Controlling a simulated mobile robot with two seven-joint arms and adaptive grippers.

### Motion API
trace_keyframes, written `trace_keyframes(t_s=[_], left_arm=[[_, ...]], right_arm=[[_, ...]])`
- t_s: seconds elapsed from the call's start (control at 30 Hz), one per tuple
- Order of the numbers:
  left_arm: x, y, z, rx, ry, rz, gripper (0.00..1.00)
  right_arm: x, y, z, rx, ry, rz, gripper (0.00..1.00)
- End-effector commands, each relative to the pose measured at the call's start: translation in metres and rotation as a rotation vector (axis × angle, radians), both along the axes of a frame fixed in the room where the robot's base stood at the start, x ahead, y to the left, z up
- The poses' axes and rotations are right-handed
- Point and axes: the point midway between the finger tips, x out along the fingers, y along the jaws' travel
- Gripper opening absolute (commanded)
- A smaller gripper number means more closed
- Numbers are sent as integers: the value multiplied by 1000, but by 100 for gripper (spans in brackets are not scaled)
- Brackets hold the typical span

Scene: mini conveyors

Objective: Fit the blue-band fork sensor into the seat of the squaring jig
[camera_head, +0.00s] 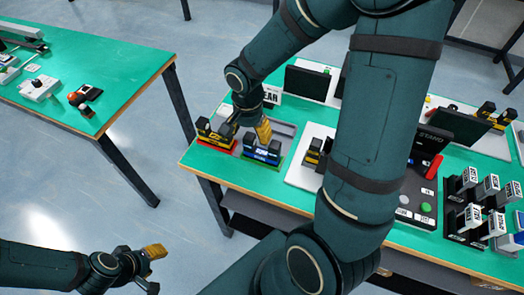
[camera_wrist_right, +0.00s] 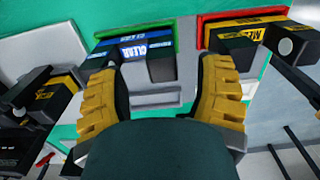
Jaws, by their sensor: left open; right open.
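The blue-band fork sensor (camera_head: 262,153) is black with a blue band and sits on the near left of the right-hand table. It also shows in the right wrist view (camera_wrist_right: 138,48), upper centre-left. My right gripper (camera_head: 247,130) is open just above and beside it; in the right wrist view its yellow fingers (camera_wrist_right: 158,95) are spread below the sensor, with nothing between the tips. My left gripper (camera_head: 154,268) is open and empty over the floor, lower left. I cannot tell which fixture is the squaring jig; my right arm hides much of the table.
A red-based, yellow-banded sensor (camera_head: 214,136) stands left of the blue one. A white plate (camera_head: 302,178) with a black-and-yellow part lies to its right. A dark control box (camera_head: 425,182) and several labelled blocks (camera_head: 487,187) stand farther right. Another green table (camera_head: 130,62) is upper left.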

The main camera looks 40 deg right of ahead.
Motion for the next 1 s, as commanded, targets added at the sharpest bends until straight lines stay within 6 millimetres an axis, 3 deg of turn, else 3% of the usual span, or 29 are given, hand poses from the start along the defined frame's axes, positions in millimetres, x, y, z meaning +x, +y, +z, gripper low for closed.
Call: trace_keyframes(t_s=[0.27, 0.53, 0.73, 1.0], left_arm=[[3, 0, -14, 1, -6, 1, 47], [3, 0, -13, 1, -7, 2, 47], [3, 0, -13, 1, -7, 2, 47], [3, 0, -14, 1, -7, 2, 47]], right_arm=[[2, -1, -41, 1, 3, -1, 66], [2, -1, -42, 0, 0, -1, 68], [2, -1, -42, 0, 0, -1, 0], [2, -1, -43, 0, 1, -1, 0]])
